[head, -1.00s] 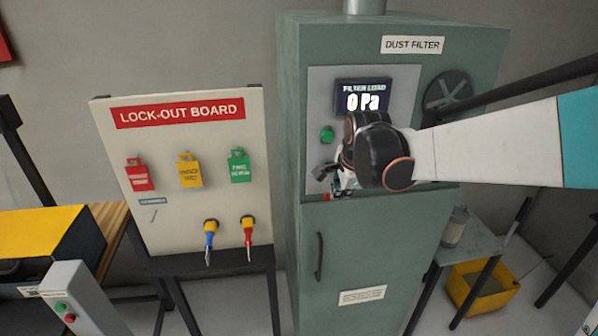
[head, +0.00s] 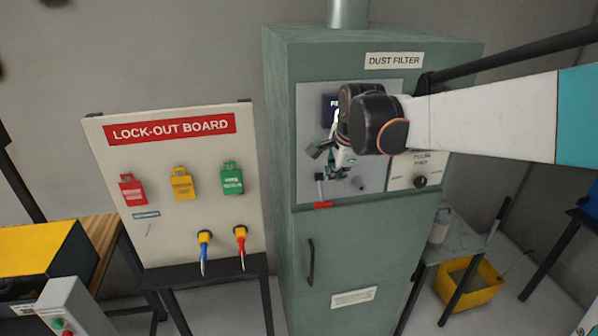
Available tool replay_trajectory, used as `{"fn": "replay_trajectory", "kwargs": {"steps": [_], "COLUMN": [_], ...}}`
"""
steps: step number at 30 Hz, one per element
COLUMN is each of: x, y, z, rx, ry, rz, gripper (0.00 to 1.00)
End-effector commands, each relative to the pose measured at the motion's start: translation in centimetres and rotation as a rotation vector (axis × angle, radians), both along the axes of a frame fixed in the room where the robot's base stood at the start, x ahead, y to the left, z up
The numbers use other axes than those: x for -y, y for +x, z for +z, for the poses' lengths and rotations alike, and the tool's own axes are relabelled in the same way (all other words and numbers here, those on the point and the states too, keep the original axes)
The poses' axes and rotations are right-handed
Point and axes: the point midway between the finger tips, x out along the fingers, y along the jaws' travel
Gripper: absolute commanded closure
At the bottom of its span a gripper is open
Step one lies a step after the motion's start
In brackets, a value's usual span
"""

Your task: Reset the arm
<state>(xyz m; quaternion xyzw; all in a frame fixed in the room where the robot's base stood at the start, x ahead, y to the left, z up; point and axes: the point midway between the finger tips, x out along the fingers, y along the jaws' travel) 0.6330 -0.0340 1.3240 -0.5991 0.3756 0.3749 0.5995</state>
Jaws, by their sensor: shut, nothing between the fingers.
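My arm reaches in from the right across the front of the green dust filter cabinet (head: 375,240). My gripper (head: 342,172) hangs below the dark wrist joint, in front of the cabinet's grey panel (head: 370,95). Its fingers are small and partly hidden by the wrist, but they look shut with nothing between them. A small lever with a red base (head: 323,205) shows at the panel's lower edge, just below and left of the gripper; I cannot tell whether they touch. The display (head: 329,110) is mostly hidden behind my wrist.
A panel with a black knob (head: 420,181) is right of the gripper, below my arm. The lock-out board (head: 175,225) with red, yellow and green tags stands left. A small side table (head: 465,245) and yellow bin (head: 480,285) are at lower right.

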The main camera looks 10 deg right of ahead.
Motion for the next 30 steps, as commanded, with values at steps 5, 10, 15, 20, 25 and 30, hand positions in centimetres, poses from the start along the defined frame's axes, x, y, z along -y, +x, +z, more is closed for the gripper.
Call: {"fn": "replay_trajectory", "kwargs": {"steps": [5, 10, 15, 20, 25, 30], "x": [-1.0, -1.0, -1.5, -2.1, -2.7, -3.1], "y": [-7.4, -8.2, -11.1, -15.6, -20.4, -24.1], "z": [2.2, 2.6, 0.0, -4.7, -10.1, -15.3], "rx": [0.0, 0.002, 0.023, 0.06, 0.093, 0.118], "ry": [0.001, -0.006, -0.094, -0.262, -0.46, -0.648], "rz": [0.01, 0.025, 0.196, 0.502, 0.838, 1.127], "gripper": [1.0, 1.0, 1.0, 1.0, 1.0, 1.0]}}
